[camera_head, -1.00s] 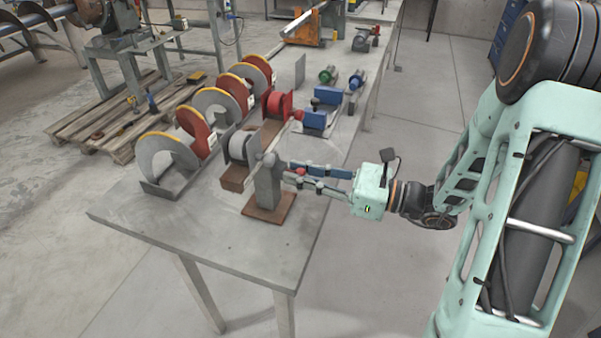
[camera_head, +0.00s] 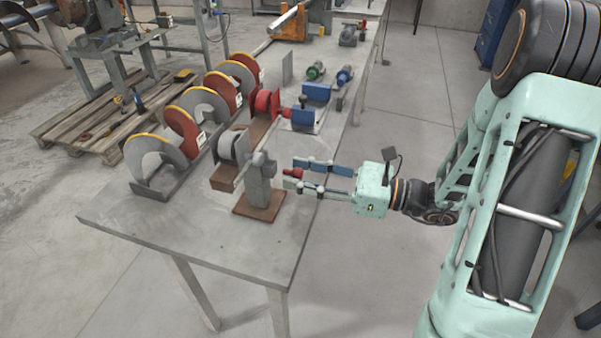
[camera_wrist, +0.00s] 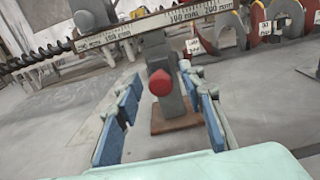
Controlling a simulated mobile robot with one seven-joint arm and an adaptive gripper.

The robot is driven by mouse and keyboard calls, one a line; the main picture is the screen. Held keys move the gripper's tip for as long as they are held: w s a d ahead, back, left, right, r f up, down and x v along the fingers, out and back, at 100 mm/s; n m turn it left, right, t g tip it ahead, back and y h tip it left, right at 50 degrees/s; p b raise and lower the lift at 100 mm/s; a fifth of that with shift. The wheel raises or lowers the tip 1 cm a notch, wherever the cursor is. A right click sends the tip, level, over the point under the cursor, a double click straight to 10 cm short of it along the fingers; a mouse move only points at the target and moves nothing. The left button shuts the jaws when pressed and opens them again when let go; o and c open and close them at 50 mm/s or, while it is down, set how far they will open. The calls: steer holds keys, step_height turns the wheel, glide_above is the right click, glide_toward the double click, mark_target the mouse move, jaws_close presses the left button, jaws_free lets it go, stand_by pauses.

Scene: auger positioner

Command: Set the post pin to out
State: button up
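The post pin's red knob (camera_head: 293,172) stands off the right side of the grey post (camera_head: 258,186), with a visible gap between knob and post in the head view. The stem is hard to make out. In the wrist view the round red knob (camera_wrist: 160,82) faces me in front of the post. My gripper (camera_head: 291,173) is open, its blue-padded fingers to either side of the knob, tips about level with it. In the wrist view both fingers stand clear of the knob. The post rises from a brown base plate (camera_head: 243,209) and carries a marked scale bar (camera_wrist: 180,14).
Red and grey auger flights (camera_head: 150,158) stand in a row along the table's left side. Blue clamps (camera_head: 316,92) and small tools lie farther back. The table's front (camera_head: 190,240) is clear. Open floor lies to the right.

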steer(key=v, duration=1.1)
steer(key=shift+s+d, duration=0.15)
steer(key=shift+d, duration=0.25)
